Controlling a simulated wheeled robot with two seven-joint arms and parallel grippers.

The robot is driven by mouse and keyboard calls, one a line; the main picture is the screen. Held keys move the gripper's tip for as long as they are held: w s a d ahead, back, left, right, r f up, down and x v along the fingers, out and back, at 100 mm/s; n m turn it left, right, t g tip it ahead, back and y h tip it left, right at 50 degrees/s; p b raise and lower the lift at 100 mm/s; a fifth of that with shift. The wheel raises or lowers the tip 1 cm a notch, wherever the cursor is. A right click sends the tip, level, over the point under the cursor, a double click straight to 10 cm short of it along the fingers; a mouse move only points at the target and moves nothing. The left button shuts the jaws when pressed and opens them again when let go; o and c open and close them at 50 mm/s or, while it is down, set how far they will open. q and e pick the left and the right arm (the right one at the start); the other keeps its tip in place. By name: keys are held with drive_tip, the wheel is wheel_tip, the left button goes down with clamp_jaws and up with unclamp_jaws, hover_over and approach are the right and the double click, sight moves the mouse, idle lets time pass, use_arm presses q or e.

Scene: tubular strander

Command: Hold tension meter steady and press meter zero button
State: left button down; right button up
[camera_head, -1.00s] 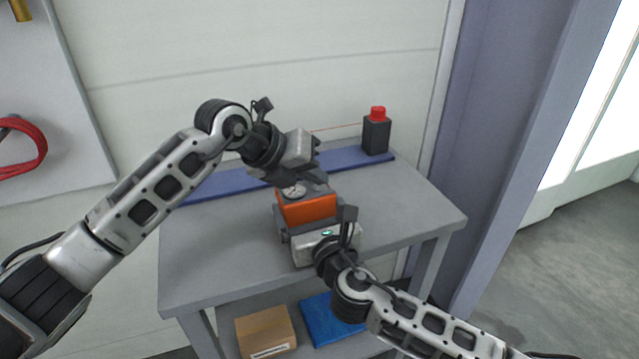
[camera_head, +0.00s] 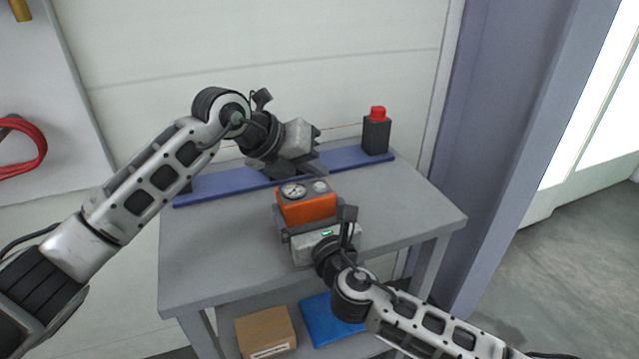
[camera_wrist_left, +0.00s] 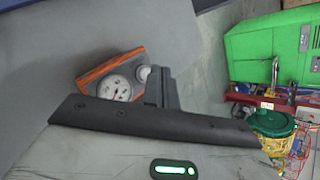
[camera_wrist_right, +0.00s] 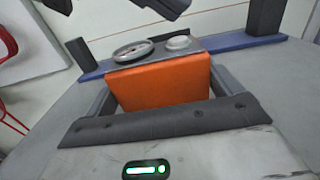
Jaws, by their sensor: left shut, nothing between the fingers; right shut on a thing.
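The tension meter (camera_head: 308,209) is an orange box on the grey table, with a dial gauge (camera_head: 293,190) and a round light-grey button (camera_head: 320,186) on its grey top. My right gripper (camera_head: 311,221) is shut on the meter, one finger along each side; the right wrist view also shows the held meter (camera_wrist_right: 165,84). My left gripper (camera_head: 312,168) is shut and empty, above and behind the meter and apart from the button. Its dark tip (camera_wrist_right: 168,8) shows at the top of the right wrist view. The left wrist view shows the dial (camera_wrist_left: 115,88) and button (camera_wrist_left: 143,72).
A blue rail (camera_head: 345,160) runs along the back of the table, with a black block with a red top (camera_head: 376,135) at its right end. A thin red line runs above the rail. The table (camera_head: 410,205) is clear right of the meter. A cardboard box (camera_head: 265,331) sits below.

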sight(314, 191)
use_arm(q)
drive_tip(key=shift+r, duration=2.5)
use_arm(e)
drive_tip(key=shift+f, duration=0.1)
